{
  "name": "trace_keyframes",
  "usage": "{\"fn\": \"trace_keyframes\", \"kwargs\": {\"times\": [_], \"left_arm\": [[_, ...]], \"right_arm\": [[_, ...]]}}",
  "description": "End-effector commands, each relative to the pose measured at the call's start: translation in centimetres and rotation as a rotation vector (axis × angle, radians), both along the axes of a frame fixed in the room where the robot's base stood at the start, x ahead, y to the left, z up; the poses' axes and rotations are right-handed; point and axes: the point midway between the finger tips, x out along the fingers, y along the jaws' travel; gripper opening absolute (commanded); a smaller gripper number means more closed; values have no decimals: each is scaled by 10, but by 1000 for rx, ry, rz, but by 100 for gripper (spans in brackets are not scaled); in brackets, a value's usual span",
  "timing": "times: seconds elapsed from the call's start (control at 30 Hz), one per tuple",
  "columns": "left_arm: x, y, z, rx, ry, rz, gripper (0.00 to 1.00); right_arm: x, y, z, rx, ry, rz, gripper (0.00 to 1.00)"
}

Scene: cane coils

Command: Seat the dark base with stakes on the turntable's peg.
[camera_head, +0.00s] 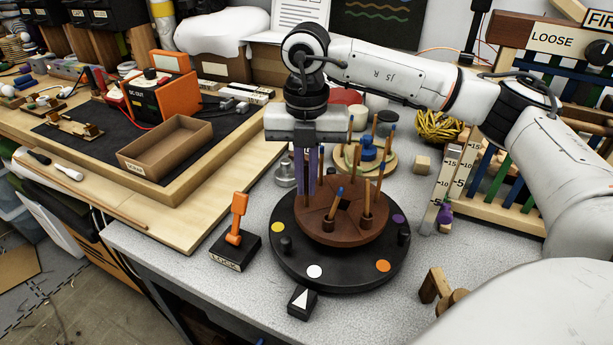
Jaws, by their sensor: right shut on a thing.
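The dark base (330,226) is a reddish-brown disc with several upright stakes around it and a dark square at its middle. It is over the black turntable (337,272), roughly central. I cannot tell whether it rests on it or hangs just above. The turntable's peg is hidden or cannot be told from the dark square. My right gripper (309,198) points straight down at the left part of the dark base, shut on it. Its fingertips are partly lost among the stakes. My left gripper is not in view.
An orange lever on a LOCK block (235,246) stands left of the turntable. A black block with a white triangle (301,302) is in front. A pale base with stakes (382,165) stands behind. A wooden rack (510,180) and upright scale (440,200) are to the right.

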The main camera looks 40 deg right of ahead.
Motion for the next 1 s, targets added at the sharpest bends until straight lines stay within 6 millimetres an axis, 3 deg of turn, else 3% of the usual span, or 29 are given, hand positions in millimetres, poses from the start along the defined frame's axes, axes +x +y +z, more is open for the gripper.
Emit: {"fn": "trace_keyframes", "kwargs": {"times": [0.47,1.0], "left_arm": [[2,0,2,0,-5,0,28],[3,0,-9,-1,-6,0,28]], "right_arm": [[0,0,1,1,-2,0,0],[0,0,-14,0,-1,0,0]]}}
